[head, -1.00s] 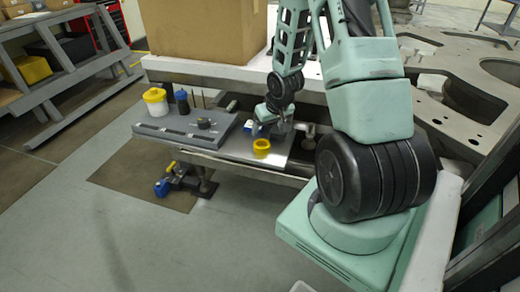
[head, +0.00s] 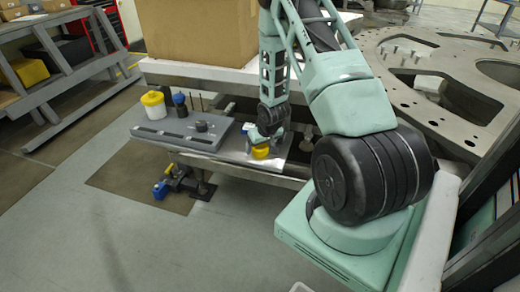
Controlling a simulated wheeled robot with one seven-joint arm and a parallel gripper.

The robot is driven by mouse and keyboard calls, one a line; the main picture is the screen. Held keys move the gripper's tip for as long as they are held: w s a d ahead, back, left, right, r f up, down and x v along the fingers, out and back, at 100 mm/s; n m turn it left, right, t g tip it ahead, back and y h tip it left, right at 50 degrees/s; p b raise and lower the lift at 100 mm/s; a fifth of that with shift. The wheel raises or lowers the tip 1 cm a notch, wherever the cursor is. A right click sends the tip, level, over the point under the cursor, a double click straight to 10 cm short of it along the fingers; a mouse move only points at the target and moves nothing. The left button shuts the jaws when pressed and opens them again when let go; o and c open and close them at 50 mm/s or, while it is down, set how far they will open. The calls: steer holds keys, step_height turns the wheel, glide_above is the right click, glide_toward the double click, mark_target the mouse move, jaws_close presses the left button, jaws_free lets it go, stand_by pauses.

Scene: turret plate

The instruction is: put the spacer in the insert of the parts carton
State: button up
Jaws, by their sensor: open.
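A short yellow round part (head: 260,153), which looks like the spacer, stands on the bare metal shelf to the right of the grey plate. My gripper (head: 262,142) is open, pointing down right at the top of the yellow part. It hides the part's upper side, and I cannot tell whether the fingers touch it. A large brown carton (head: 200,30), likely the parts carton, stands on the white tabletop behind. Its top is cut off by the picture's edge, so no insert shows.
A large metal plate with cutouts (head: 440,60) lies right.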

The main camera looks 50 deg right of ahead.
steer(key=c, duration=1.2)
steer(key=shift+r, duration=0.1)
